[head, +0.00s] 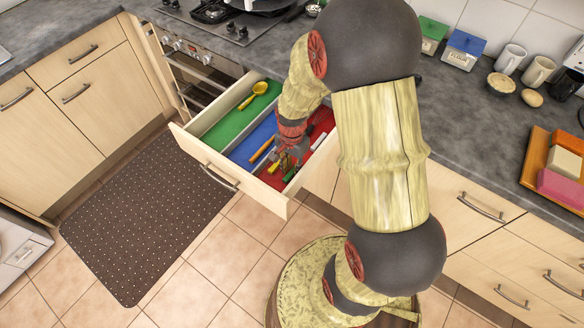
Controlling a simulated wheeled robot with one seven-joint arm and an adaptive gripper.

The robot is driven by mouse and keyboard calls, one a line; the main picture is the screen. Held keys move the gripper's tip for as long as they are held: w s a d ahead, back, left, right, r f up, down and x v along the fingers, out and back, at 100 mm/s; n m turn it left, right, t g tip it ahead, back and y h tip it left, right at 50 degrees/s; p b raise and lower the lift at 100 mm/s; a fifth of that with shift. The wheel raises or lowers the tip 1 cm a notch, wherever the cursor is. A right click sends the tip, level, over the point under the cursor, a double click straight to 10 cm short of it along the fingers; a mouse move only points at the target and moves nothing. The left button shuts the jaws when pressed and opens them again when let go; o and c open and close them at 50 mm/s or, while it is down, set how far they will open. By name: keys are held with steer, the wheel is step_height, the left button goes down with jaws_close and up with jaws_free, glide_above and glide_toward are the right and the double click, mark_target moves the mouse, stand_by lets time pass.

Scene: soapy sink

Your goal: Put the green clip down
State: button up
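The open drawer (202,158) has a green, a blue and a red compartment. My gripper (287,160) points down into the drawer, low over the red compartment near the front wall. A small green piece, possibly the green clip (290,175), shows just below the fingertips. I cannot tell whether it is held or lies on the red floor. A small yellow piece (272,169) is beside the fingers. The fingers are small and partly hidden among these items, so their opening is unclear.
A yellow spoon (253,95) lies in the green compartment and an orange-brown stick (262,149) in the blue one. A white item (318,141) is in the red compartment. The worktop (465,130) above holds boxes and mugs. The drawer walls surround my gripper.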

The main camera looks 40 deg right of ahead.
step_height(320, 180, up, 11)
steer(key=p, duration=0.4)
step_height(320, 180, up, 14)
steer(key=n+t, duration=0.2)
steer(key=n, duration=0.4)
glide_above(292, 171)
steer(key=s+a, duration=0.3)
steer(key=a, duration=0.3)
steer(key=s+a+r+n+t, duration=0.3)
steer(key=s+a+r+n, duration=0.3)
steer(key=s+r+n, duration=0.2)
step_height(292, 171, up, 2)
steer(key=shift+s+r+t, duration=0.25)
steer(key=shift+s+t, duration=0.05)
steer(key=shift+s, duration=0.4)
